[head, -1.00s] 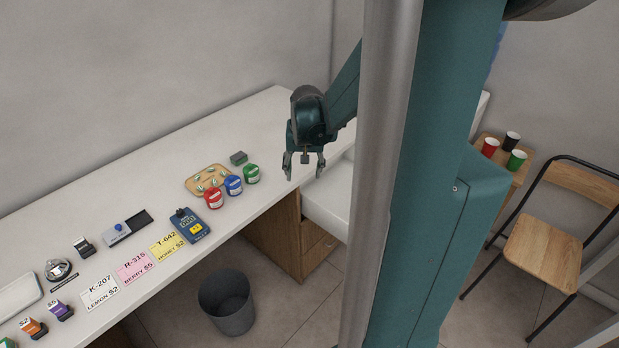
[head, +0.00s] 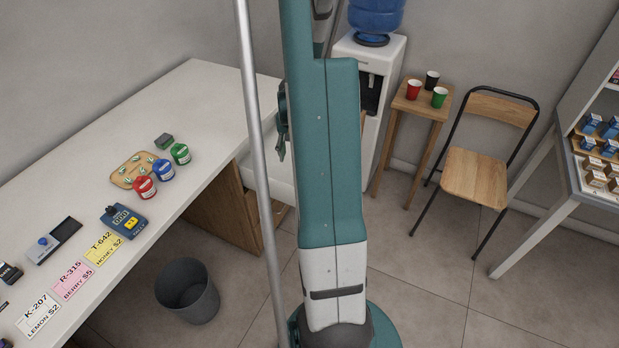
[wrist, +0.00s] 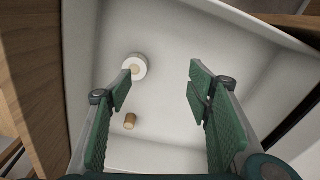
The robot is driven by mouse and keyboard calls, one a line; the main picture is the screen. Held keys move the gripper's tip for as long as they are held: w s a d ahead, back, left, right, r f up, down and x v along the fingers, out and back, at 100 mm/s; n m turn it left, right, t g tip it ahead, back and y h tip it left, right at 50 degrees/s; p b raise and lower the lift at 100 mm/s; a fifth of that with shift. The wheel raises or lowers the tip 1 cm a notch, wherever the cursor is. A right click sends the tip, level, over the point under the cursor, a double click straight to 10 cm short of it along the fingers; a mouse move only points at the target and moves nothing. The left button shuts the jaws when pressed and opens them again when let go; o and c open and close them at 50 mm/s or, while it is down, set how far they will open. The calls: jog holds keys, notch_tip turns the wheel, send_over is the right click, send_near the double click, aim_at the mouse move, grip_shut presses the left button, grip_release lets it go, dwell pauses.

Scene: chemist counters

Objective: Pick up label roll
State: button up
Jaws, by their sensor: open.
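A white roll with a tan core, which looks like the label roll (wrist: 140,67), shows in the wrist view. It lies in a white basin (wrist: 170,35), left of the middle, close to my left fingertip in the picture. My gripper (wrist: 160,84) is open and empty, its green padded fingers spread wide over the basin. I cannot tell how far above the roll the fingers are. In the head view my gripper is mostly hidden behind my own column, and the roll is not visible.
A short cork-like cylinder (wrist: 130,121) lies below the roll in the wrist view. A wooden panel (wrist: 30,85) borders the basin at left. A bin (head: 187,292) stands below.

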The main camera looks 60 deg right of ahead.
jog(key=shift+m, duration=0.6)
jog(key=s+d+f, duration=0.1)
jog(key=f, duration=0.1)
jog(key=s+d+f, duration=0.1)
jog(key=s+f, duration=0.1)
jog(key=s+d+f, duration=0.1)
jog(key=d, duration=0.1)
jog(key=shift+s+f+b, duration=0.2)
jog(key=shift+f+b, duration=0.1)
jog(key=shift+f, duration=0.1)
jog(key=shift+f, duration=0.1)
jog(key=shift+f+b, duration=0.3)
jog(key=shift+f, duration=0.9)
jog(key=shift+f+b, duration=0.9)
jog(key=shift+f, duration=1.7)
jog(key=c, duration=1)
